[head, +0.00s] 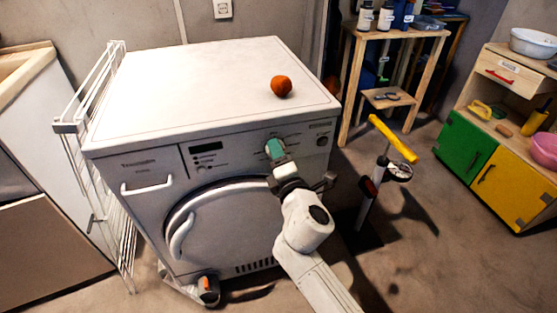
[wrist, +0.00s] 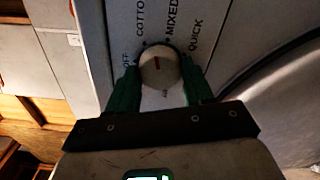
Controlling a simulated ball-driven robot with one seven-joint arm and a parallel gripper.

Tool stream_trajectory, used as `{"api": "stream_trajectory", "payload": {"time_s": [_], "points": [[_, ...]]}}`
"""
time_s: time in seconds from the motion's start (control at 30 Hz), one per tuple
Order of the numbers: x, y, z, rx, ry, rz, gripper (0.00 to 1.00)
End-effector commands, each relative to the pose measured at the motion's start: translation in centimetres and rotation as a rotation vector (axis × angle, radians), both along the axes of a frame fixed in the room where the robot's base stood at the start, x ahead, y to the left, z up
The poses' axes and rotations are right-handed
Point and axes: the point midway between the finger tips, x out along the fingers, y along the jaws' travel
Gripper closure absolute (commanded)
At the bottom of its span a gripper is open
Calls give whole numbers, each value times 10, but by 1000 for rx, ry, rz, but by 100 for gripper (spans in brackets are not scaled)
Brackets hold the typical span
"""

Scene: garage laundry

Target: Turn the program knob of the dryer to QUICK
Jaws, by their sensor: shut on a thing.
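The white dryer (head: 215,110) stands in the middle of the head view, its control panel on the upper front. In the wrist view, the round program knob (wrist: 158,72) sits between the two green fingers of my gripper (wrist: 160,84), which is shut on its sides. The knob's red mark points up and slightly left, roughly between the COTTON (wrist: 141,20) and MIXED (wrist: 172,20) labels. QUICK (wrist: 195,36) is printed to the upper right, and OFF lies at the left, partly hidden. In the head view, my gripper (head: 274,150) covers the knob at the panel.
An orange-brown ball (head: 281,86) lies on the dryer top. A white drying rack (head: 95,130) stands at the left. A wooden shelf (head: 395,33) and a green-and-yellow cabinet (head: 465,142) are farther right.

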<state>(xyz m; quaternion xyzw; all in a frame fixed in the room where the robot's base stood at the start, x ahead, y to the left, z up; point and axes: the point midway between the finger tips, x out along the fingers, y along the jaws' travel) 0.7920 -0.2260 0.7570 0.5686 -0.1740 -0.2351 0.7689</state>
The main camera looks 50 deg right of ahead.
Motion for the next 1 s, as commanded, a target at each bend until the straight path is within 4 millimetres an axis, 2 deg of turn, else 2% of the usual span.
{"api": "stream_trajectory", "payload": {"time_s": [1.0], "points": [[0,-1,-4,796,-537,-2,79]]}}
